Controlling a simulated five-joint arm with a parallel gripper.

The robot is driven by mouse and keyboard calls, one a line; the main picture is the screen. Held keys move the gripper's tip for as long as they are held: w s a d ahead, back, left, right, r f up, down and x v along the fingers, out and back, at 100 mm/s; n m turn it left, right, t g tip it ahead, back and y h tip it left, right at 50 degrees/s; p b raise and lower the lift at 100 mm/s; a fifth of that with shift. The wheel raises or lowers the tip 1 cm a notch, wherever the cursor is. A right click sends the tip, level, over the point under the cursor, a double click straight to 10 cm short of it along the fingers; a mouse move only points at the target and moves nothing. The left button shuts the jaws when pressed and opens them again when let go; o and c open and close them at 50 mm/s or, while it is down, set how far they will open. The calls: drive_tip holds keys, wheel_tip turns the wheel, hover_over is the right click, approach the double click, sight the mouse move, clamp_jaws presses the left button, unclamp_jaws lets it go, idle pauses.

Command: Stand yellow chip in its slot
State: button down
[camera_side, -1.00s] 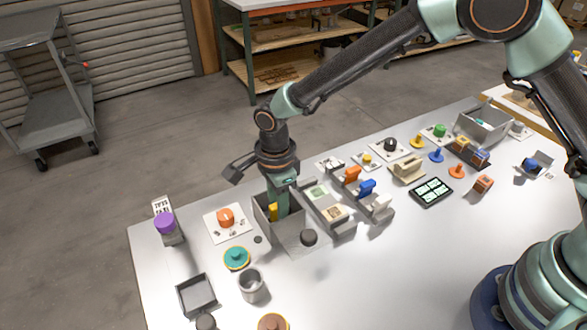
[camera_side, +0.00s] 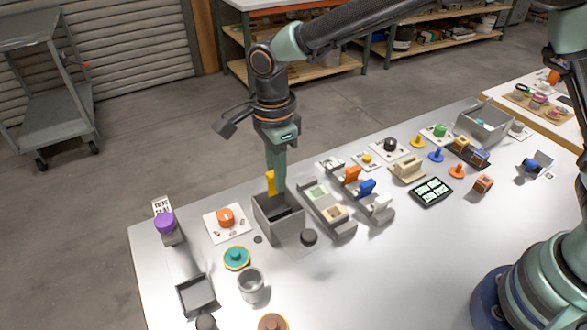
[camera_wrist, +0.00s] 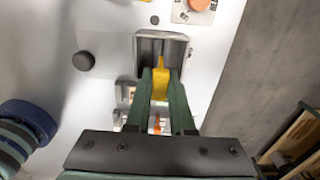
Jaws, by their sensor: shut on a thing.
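The yellow chip (camera_side: 270,182) is held upright between the fingers of my gripper (camera_side: 276,186), just above the open grey bin (camera_side: 280,231). In the wrist view the chip (camera_wrist: 161,80) sits between the two green fingertips (camera_wrist: 160,88), with the bin (camera_wrist: 183,42) beneath. I cannot tell which slot is for yellow.
A grey tray with green and tan squares (camera_side: 318,194) lies between bin and rack. A dark round knob (camera_side: 308,237) is in front of the bin. An orange knob on a white plate (camera_side: 226,217) is to its left.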

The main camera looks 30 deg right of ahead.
wheel_tip(320, 180, up, 10)
drive_tip(key=shift+r, duration=0.2)
drive_tip(key=shift+w+d+r, duration=0.1)
drive_tip(key=shift+w+d, duration=0.05)
drive_tip(key=shift+d, duration=0.1)
drive_tip(key=w+d+f, duration=0.2)
drive_tip(key=d+f, duration=0.3)
drive_tip(key=d, duration=0.4)
drive_tip(key=w+d+f, duration=0.3)
drive_tip(key=d+f, duration=0.3)
drive_tip(key=d, duration=0.4)
drive_tip(key=shift+w, duration=0.35)
drive_tip(key=shift+f, duration=0.15)
drive_tip(key=shift+f, duration=2.65)
drive_tip(key=shift+f, duration=1.3)
